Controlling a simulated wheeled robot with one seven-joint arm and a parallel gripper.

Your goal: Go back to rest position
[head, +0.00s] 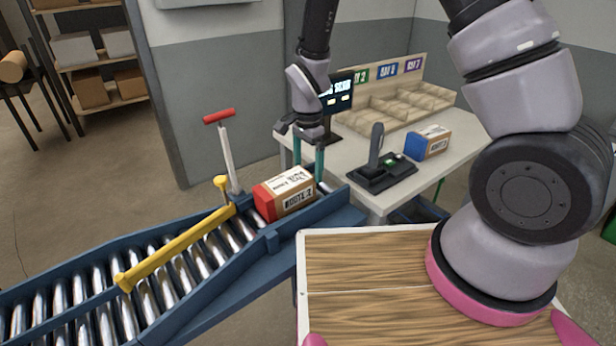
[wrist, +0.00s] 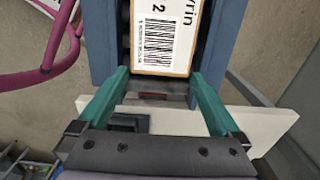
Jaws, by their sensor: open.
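My gripper (head: 308,155) is above the far end of the roller conveyor, with its two teal fingers pointing down. In the wrist view my gripper (wrist: 165,88) has its fingers spread wide apart with nothing between the tips. A box with a red end (head: 285,194), labelled "ROUTE 2", rests on the conveyor (head: 185,262) just below and left of the fingers in the head view. Its white barcode label (wrist: 163,35) shows ahead of the fingertips in the wrist view. I cannot tell how far above the box the fingertips are.
A white table (head: 345,160) behind holds a blue-ended box (head: 428,142), a black lever device (head: 380,172), a screen (head: 338,95) and a sorting tray (head: 390,110). A yellow bar (head: 180,245) crosses the conveyor. A red-handled lever (head: 226,150) stands beside it.

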